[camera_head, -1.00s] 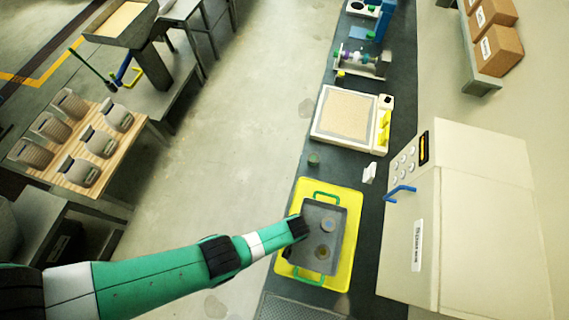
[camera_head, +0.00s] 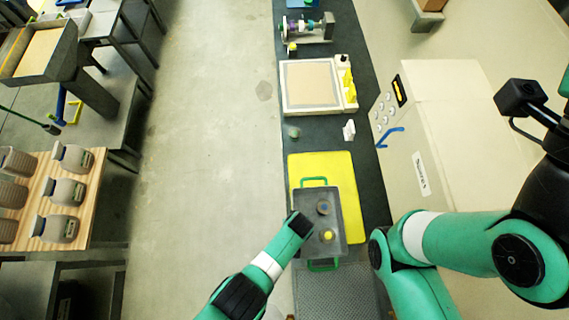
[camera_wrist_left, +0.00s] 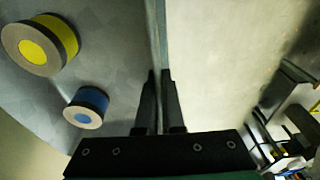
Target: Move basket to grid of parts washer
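The basket (camera_head: 339,230) is a grey open tray with green handles. It holds two round parts, one with a yellow centre (camera_head: 327,236) and one with a blue centre (camera_head: 323,207). My left gripper (camera_head: 300,223) is at its left wall. In the left wrist view its fingers (camera_wrist_left: 160,74) stand on either side of the thin wall, closed on it. The basket overlaps the lower part of the yellow mat or tray (camera_head: 296,168) and the top of a grey perforated grid (camera_head: 335,296). I cannot tell its height above them. My right gripper is not in view.
A large beige machine (camera_head: 470,110) with a blue handle (camera_head: 390,137) stands to the right. A white framed tray (camera_head: 285,92), a small green cylinder (camera_head: 294,132) and a white object (camera_head: 349,130) are on the dark bench. My right arm occupies the lower right.

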